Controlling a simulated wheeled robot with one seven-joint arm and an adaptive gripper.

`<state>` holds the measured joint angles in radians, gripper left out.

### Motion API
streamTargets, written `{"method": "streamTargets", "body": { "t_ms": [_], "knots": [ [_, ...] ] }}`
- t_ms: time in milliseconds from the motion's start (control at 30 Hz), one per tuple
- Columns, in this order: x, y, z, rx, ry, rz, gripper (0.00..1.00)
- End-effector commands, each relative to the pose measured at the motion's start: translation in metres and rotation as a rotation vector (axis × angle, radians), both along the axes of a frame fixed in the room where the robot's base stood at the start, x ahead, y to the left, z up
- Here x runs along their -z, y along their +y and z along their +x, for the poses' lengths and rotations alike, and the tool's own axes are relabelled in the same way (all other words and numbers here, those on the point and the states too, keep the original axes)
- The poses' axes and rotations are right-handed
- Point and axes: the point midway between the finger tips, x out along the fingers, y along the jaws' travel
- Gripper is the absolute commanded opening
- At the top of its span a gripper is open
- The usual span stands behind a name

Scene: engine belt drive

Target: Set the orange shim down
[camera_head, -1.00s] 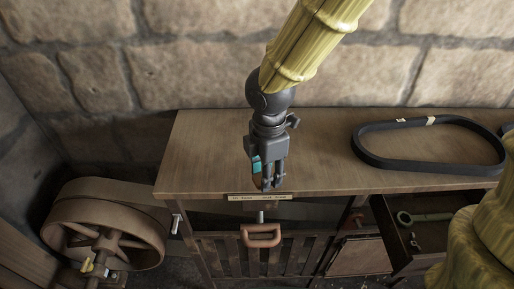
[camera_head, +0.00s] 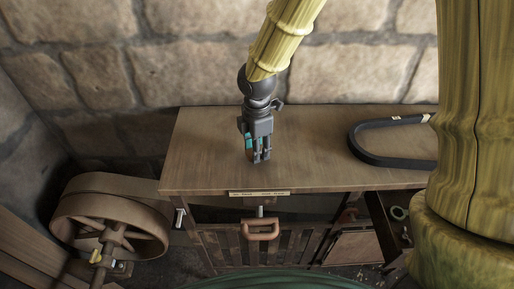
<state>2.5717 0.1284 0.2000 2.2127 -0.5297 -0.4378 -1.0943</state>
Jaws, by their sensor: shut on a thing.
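My gripper (camera_head: 259,158) hangs pointing down over the wooden bench top (camera_head: 210,150), left of its middle and back from the front edge. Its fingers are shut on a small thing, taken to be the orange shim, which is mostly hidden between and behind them. I cannot tell whether it touches the bench top. A teal patch shows on the left side of the gripper.
A black belt loop (camera_head: 365,156) lies on the bench to the right, partly hidden by my own yellow body. An orange-brown handle (camera_head: 262,232) is on the bench front. A belted wheel (camera_head: 110,235) stands at left. An open drawer (camera_head: 384,230) is at right.

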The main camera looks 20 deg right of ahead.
Motion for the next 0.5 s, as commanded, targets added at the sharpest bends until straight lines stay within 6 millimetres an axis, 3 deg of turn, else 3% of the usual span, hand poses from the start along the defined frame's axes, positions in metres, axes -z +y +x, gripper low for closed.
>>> {"method": "streamTargets", "body": {
  "t_ms": [200,500],
  "knots": [
    [0.014,0.0,0.0,-0.001,-0.001,0.0,0.04],
    [0.016,0.0,0.0,0.0,-0.002,0.001,0.04]
  ]
}}
